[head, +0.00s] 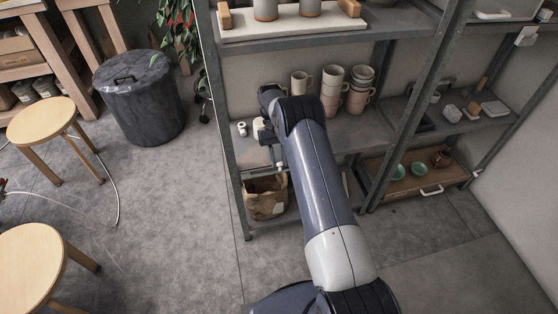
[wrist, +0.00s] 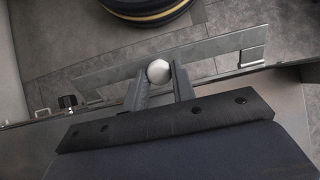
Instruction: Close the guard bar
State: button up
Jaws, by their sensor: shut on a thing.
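The guard bar (wrist: 215,49) is a flat grey metal bar running slantwise across the wrist view. A pale round knob (wrist: 158,71) sits on it, between the two fingers of my gripper (wrist: 160,82), which is shut on the knob. The bar's left end is near a small dark fitting (wrist: 67,101) by the shelf's front edge. In the head view my gripper (head: 277,160) is at the shelf's front left; the bar is hard to make out there.
A paper bag (head: 266,198) stands below my gripper. Mugs (head: 331,85) stand on the shelf behind my arm. A dark lidded bin (head: 140,98) and stools (head: 40,120) are to the left. The floor between them and the shelf is mostly clear.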

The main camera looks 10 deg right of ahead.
jog(key=shift+f, duration=0.15)
dwell(0.3)
jog(key=o, duration=1)
